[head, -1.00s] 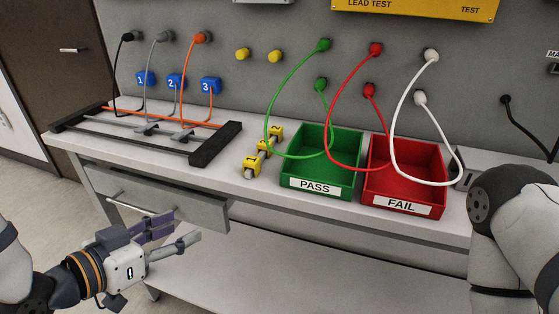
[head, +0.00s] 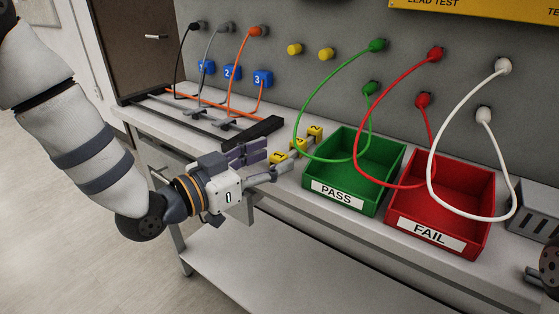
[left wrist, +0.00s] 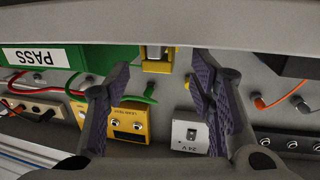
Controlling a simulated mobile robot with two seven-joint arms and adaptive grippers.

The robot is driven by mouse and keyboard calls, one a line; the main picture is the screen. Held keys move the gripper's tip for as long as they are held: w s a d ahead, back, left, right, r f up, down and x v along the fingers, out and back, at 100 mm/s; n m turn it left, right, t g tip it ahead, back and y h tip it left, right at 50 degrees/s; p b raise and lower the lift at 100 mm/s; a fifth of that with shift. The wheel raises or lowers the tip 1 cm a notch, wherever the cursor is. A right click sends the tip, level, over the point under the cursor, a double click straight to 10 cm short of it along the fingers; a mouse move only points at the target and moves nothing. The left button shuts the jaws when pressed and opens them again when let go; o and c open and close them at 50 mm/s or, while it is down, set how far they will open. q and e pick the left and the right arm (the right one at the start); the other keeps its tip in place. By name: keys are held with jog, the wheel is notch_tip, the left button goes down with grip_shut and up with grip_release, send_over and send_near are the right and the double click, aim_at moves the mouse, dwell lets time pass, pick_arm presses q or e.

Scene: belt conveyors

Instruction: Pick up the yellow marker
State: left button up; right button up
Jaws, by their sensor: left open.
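Several yellow numbered markers lie in a row on the bench, left of the green PASS bin. The nearest yellow marker (head: 278,158) is just beyond my left gripper (head: 264,161). The gripper is open and empty at the bench's front edge, its fingers pointing towards the row. In the left wrist view a yellow marker (left wrist: 158,64) shows at the top, between the open fingers of the left gripper (left wrist: 160,74) and apart from them. Part of it is cut off by a pale band.
The green PASS bin (head: 330,201) and red FAIL bin (head: 410,237) stand right of the markers. A black-ended rack (head: 262,132) with cables is on the left. Green, red and white cables loop over the bins. A drawer front sits below the bench edge.

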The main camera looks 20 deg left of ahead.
pick_arm(q)
jog(key=x, duration=0.2)
jog(key=shift+w+d+f, duration=0.15)
jog(key=shift+w+d, duration=0.1)
jog(key=shift+w, duration=0.05)
jog(key=c, duration=1)
jog(key=shift+o, duration=0.2)
